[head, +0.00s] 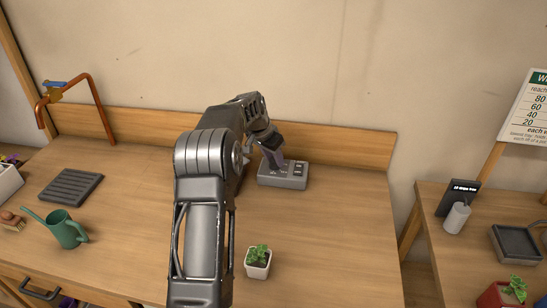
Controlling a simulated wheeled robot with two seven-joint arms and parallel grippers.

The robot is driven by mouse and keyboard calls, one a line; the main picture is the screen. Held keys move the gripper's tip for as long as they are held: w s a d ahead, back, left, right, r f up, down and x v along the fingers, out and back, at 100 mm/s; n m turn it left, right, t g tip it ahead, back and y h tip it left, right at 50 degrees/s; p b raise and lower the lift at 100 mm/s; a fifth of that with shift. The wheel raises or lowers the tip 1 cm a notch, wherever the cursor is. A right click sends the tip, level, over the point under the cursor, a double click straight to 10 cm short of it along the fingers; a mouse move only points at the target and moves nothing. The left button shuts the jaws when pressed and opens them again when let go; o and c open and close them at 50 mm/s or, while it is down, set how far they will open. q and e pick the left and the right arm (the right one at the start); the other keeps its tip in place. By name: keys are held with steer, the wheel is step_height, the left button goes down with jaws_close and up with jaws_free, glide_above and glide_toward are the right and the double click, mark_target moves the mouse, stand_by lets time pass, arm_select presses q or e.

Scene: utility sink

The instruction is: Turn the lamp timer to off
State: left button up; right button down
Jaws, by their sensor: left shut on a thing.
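The lamp timer (287,180) is a small grey box with dark markings on its top, standing on the wooden bench near the back board. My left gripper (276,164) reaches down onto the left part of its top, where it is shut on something. The gripper and wrist cover the timer's knob, so its setting cannot be read. My right gripper is not in view.
A green watering can (67,229), a dark ribbed tray (71,186) and a brush (12,220) lie on the left. A potted plant (258,262) stands near the front. A copper pipe (98,100) rises at back left. The right part of the bench is clear.

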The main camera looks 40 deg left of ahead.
arm_select(q)
jaws_close()
